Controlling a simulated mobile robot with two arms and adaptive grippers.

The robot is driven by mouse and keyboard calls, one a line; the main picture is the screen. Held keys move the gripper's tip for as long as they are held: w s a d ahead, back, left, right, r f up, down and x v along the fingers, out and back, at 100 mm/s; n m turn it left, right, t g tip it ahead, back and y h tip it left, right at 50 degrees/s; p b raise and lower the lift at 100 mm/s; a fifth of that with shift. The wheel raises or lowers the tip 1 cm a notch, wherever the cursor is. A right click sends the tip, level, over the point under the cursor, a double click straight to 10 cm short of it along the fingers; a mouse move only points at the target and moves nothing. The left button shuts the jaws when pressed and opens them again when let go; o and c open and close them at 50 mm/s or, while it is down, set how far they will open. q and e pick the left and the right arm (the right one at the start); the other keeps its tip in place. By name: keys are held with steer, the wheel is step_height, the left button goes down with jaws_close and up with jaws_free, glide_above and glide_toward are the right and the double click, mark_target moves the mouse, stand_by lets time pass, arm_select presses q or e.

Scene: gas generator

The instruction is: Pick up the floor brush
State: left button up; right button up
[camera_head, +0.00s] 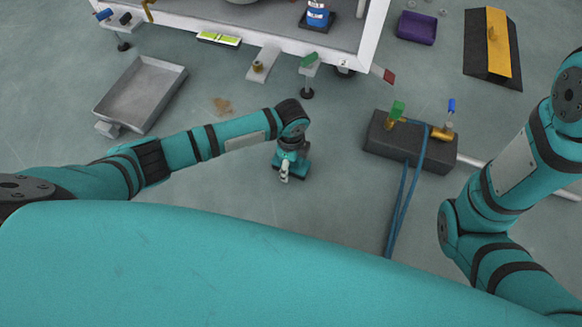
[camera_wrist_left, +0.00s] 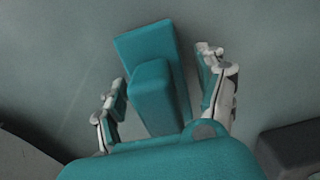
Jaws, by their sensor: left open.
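The floor brush (camera_wrist_left: 132,48) appears to be the flat teal block with a raised teal grip in the left wrist view, lying on the floor. My left gripper (camera_wrist_left: 162,82) is open above it, with one finger on each side of the raised grip. No finger clearly touches the grip. In the head view my left gripper (camera_head: 286,170) points down at the floor near the middle. A bit of teal beside it (camera_head: 304,169) seems to be the brush, mostly hidden by the gripper. My right arm comes in from the right, but its gripper is out of view.
A dark block (camera_head: 385,150) with brass fittings and blue hoses stands right of the left gripper. A grey metal tray (camera_head: 140,92) lies to the left. A white-framed table (camera_head: 280,38) is at the back. Bare floor lies around the left gripper.

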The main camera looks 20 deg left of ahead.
arm_select(q)
steer(key=shift+c, duration=0.4)
steer(key=c, duration=1.3)
steer(key=shift+r, duration=0.1)
